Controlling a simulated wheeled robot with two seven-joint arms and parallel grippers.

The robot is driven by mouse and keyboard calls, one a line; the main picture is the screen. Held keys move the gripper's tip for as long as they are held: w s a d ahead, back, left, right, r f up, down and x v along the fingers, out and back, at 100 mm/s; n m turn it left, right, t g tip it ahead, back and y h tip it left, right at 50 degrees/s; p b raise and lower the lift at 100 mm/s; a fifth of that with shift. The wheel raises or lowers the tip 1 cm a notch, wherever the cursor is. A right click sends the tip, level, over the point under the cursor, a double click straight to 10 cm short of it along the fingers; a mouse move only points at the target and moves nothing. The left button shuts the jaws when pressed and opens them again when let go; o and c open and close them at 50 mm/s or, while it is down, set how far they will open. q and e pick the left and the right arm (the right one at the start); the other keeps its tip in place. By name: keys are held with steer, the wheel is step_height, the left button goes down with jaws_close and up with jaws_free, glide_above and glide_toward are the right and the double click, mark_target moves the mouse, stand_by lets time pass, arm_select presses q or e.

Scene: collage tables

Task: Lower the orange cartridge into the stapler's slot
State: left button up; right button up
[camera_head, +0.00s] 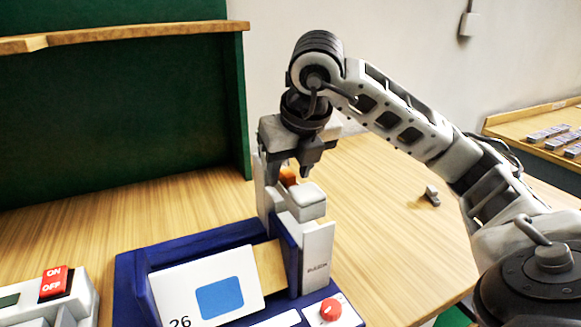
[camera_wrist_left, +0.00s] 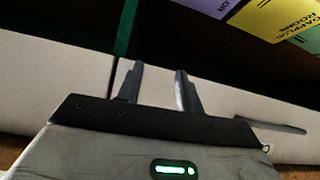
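The orange cartridge (camera_head: 288,176) shows as a small orange patch at the top of the white stapler (camera_head: 314,250), just under my right gripper (camera_head: 295,172). The stapler stands upright at the right side of a blue base. My right gripper points down over the stapler's top, with its fingers around or beside the cartridge. Whether they grip it, and how deep it sits in the slot, is hidden. My left gripper (camera_wrist_left: 160,85) shows only in the left wrist view. Its two fingers are apart with nothing between them.
The blue base (camera_head: 130,285) holds a white card marked 26 (camera_head: 180,292) and a red button (camera_head: 330,309). A device with a red ON/OFF switch (camera_head: 54,281) stands at the lower left. A small grey object (camera_head: 432,195) lies on the wooden table (camera_head: 375,250). A green panel (camera_head: 120,110) stands behind.

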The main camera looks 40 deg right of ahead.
steer(key=p+v, duration=0.2)
steer(key=v, duration=0.5)
steer(key=shift+w+d+r+p, duration=0.1)
steer(key=shift+w+r+p, duration=0.05)
steer(key=shift+p, duration=0.15)
arm_select(q)
steer(key=r+p, duration=0.1)
steer(key=a+r+p, duration=0.1)
steer(key=shift+s+r+p, duration=0.1)
steer(key=shift+r+p, duration=0.1)
steer(key=shift+p, duration=0.15)
arm_select(e)
steer(key=v, duration=0.8)
steer(key=shift+s+r, duration=0.25)
steer(key=shift+s, duration=0.1)
arm_select(q)
steer(key=shift+d+r, duration=0.1)
